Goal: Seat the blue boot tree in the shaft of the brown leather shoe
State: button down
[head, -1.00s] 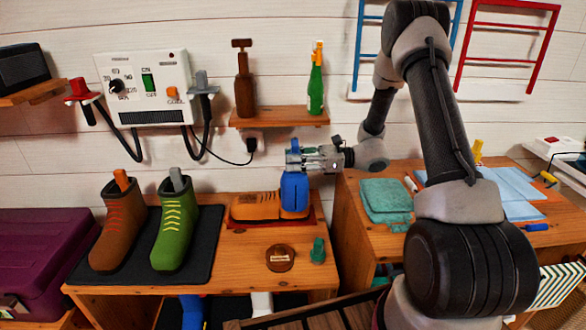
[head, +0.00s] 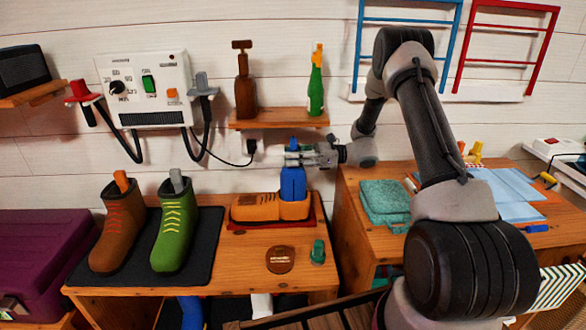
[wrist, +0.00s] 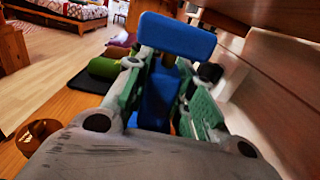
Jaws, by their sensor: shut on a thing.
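The brown leather shoe (head: 256,208) lies on a red mat (head: 240,225) on the wooden bench, its toe to the left and its shaft at the right. The blue boot tree (head: 293,183) stands upright at the shaft. Its lower end is hidden behind the shaft's near rim, so it looks at least partly inside; I cannot tell how deep. My gripper (head: 299,157) reaches in from the right and is shut on the tree's upper part. In the wrist view the tree's blue top (wrist: 176,37) shows beyond the fingers; the shoe is hidden there.
A brown boot (head: 118,230) and a green boot (head: 175,228) stand on a dark mat at left, each with a tree in it. A brown round tin (head: 281,259) and a small green object (head: 318,252) sit in front. A bottle shelf (head: 280,119) hangs above.

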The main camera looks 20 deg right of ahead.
aim_at(302, 168)
jog(key=shift+f, duration=2.25)
jog(key=c, duration=1.2)
grip_release()
